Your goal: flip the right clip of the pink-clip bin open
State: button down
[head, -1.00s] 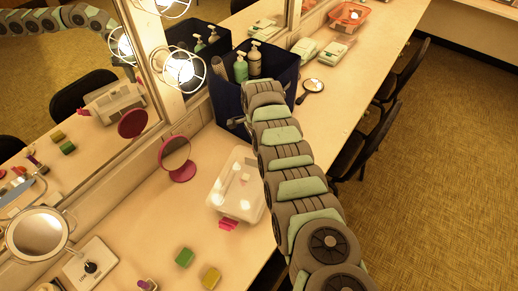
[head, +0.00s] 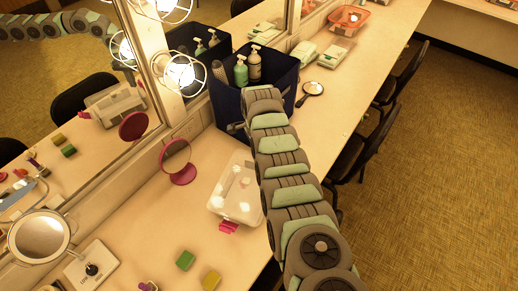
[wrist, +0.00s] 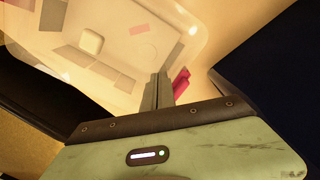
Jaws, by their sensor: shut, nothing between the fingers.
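The pink-clip bin is a clear lidded box (head: 229,205) on the counter, partly hidden by my arm in the head view. One pink clip (head: 228,227) shows at its near end. In the wrist view the bin (wrist: 110,50) fills the upper part, and a pink clip (wrist: 181,84) shows at its edge beside the dark area. My gripper (wrist: 162,82) is shut and empty, its fingertips just left of that clip in the picture. Whether they touch it I cannot tell. The fingers are hidden behind my arm in the head view.
A navy caddy (head: 227,108) with pump bottles stands just beyond the bin. A pink round mirror (head: 178,165) stands to its left. Green (head: 185,260) and yellow (head: 211,280) blocks lie in front. A hand mirror (head: 312,89) lies right of the caddy.

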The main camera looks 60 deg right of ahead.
notch_tip(320, 180, up, 3)
jog(key=shift+w+f+p, duration=0.1)
jog(key=shift+p, duration=0.9)
jog(key=shift+a+r+p, duration=0.2)
jog(key=shift+r+p, duration=0.85)
jog(key=shift+r, duration=0.15)
